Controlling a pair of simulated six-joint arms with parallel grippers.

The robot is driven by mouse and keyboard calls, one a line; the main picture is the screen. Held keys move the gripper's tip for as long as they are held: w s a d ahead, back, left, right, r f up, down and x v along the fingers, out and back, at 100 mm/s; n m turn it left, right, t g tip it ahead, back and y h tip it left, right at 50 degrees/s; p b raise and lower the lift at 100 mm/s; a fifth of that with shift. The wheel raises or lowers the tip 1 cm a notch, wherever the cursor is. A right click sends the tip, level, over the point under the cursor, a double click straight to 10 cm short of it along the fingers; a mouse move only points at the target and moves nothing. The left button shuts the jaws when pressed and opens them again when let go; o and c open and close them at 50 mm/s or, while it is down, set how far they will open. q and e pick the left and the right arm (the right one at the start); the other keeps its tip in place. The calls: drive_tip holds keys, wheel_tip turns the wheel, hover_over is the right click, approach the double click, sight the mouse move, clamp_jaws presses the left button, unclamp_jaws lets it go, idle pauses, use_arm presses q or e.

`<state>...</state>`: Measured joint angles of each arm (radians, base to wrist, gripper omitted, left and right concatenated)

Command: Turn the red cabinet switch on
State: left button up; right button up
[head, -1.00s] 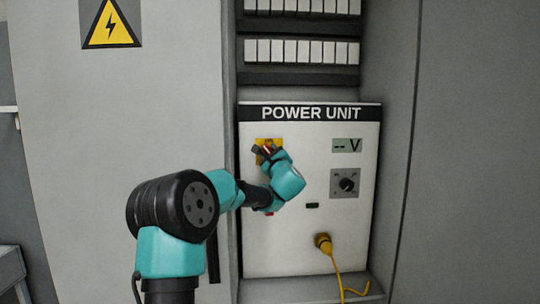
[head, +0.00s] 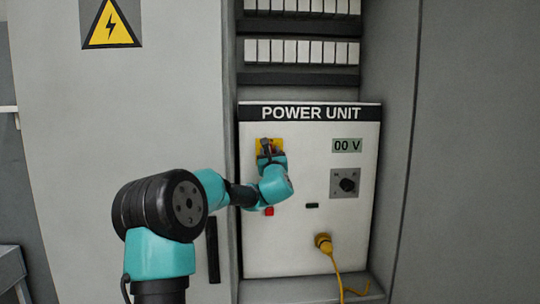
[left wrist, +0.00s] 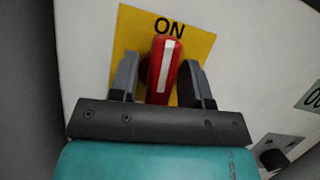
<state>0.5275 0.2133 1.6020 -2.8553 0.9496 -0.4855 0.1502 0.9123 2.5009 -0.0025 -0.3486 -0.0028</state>
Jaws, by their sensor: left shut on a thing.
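The red switch handle (left wrist: 163,62) sits on a yellow plate (left wrist: 205,45) in the left wrist view. It points up at the word ON with its white stripe nearly upright. My left gripper (left wrist: 160,80) has a dark finger on each side of the handle and is shut on it. In the head view the yellow plate (head: 262,143) is at the upper left of the white power unit panel (head: 300,236), and my left gripper (head: 270,151) covers most of the switch. The display (head: 347,145) reads 00 V. My right gripper is not in view.
A dark knob (head: 347,185) is at the right of the panel. A red button (head: 269,211) and a small black part (head: 312,205) are lower down. A yellow plug (head: 323,242) with a cable is at the bottom. Cabinet walls stand on both sides.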

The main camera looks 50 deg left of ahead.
use_arm(q)
drive_tip(key=o, duration=0.5)
drive_tip(key=shift+o, duration=0.2)
drive_tip(key=v, duration=1.7)
drive_tip(key=shift+s+f, duration=0.15)
drive_tip(key=shift+d+f, duration=0.1)
